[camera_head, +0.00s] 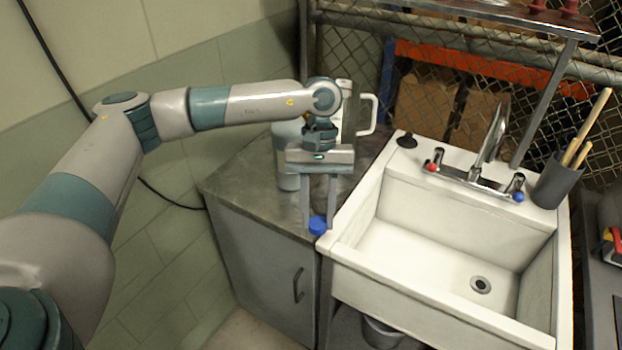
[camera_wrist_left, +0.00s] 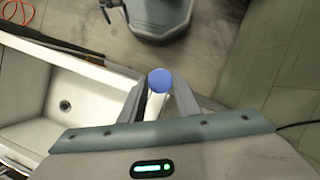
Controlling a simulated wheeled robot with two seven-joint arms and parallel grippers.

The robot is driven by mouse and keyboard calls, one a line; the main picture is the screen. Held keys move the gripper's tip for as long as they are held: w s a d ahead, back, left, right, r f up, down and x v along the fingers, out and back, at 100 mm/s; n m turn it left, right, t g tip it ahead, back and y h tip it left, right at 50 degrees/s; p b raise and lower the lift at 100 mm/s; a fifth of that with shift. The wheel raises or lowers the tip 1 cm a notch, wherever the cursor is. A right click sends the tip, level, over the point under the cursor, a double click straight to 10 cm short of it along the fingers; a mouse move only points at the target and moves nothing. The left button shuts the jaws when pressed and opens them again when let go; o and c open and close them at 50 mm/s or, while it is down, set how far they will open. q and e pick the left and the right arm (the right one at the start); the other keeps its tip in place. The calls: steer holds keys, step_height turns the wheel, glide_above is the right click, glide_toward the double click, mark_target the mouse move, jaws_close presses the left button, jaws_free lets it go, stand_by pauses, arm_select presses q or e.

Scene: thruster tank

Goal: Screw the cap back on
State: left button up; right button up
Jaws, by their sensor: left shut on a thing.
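My left gripper (camera_head: 318,222) points down over the front corner of the grey counter, beside the sink's left edge. It is shut on a small round blue cap (camera_head: 317,227), held at the fingertips. The cap also shows as a blue disc between the fingers in the left wrist view (camera_wrist_left: 160,81). Behind the gripper on the counter stand a pale container with a white handle (camera_head: 368,112) and a blue-grey cylinder (camera_head: 286,150). My arm hides much of both, and I cannot see an open neck. My right gripper is not in view.
The white sink (camera_head: 440,262) with its faucet (camera_head: 490,140) lies right of the gripper. A dark holder with wooden handles (camera_head: 557,182) stands on its back right corner. A small black item (camera_head: 407,140) sits on its back left corner. The counter's left part (camera_head: 240,183) is clear.

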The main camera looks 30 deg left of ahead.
arm_select(q)
steer(key=s+d+f+m+y+b, duration=0.1)
steer(key=s+f+m+b, duration=0.2)
steer(key=s+f, duration=0.3)
steer(key=shift+s+d+f+m+g+y, duration=0.15)
steer(key=shift+s+d+m+g+y, duration=0.25)
steer(key=shift+s+m, duration=0.4)
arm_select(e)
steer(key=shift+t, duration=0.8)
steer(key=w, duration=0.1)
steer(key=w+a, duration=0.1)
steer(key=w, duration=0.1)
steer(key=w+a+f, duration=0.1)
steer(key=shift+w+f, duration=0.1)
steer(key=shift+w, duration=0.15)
arm_select(q)
steer(key=shift+w, duration=0.15)
